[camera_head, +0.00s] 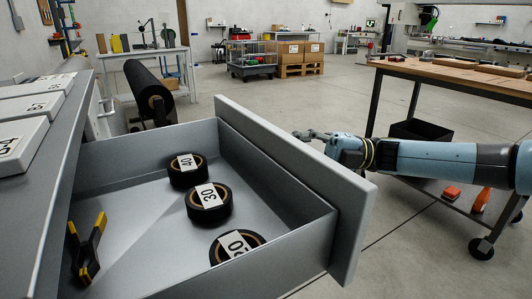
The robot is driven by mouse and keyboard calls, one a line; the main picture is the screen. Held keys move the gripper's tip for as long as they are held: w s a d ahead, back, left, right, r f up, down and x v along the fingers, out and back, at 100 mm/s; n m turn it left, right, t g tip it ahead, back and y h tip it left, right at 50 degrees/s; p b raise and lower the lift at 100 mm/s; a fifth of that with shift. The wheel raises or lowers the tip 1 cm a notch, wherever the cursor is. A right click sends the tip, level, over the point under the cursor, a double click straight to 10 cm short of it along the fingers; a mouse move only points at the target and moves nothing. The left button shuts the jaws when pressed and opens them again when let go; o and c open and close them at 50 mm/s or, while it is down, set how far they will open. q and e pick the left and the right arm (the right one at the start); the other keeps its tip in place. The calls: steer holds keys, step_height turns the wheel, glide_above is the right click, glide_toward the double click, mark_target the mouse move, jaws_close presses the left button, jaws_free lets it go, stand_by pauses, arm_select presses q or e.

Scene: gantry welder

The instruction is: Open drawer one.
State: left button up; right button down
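A grey metal drawer (280,269) is pulled out of the grey cabinet (62,165) at the left, with its inside in full view. Its thick front panel (345,200) faces right. My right gripper (303,134) comes in from the right on the outer side of the front panel, close to its top edge. The panel hides its lower part, so I cannot tell whether it is open or shut, or touches the panel or a handle. My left gripper is not in view.
In the drawer lie black rolls labelled 40 (187,178), 30 (208,208) and 20 (225,258), and a black-and-yellow clamp (88,246). White labelled boxes (25,143) sit on the cabinet. A wooden-topped table (455,76) stands right; open floor (330,95) lies beyond.

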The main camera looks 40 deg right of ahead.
steer(key=shift+s+d+r, duration=0.1)
steer(key=shift+s+d, duration=0.1)
steer(key=shift+d, duration=0.9)
steer(key=c, duration=1.4)
jaws_free()
steer(key=v, duration=1.2)
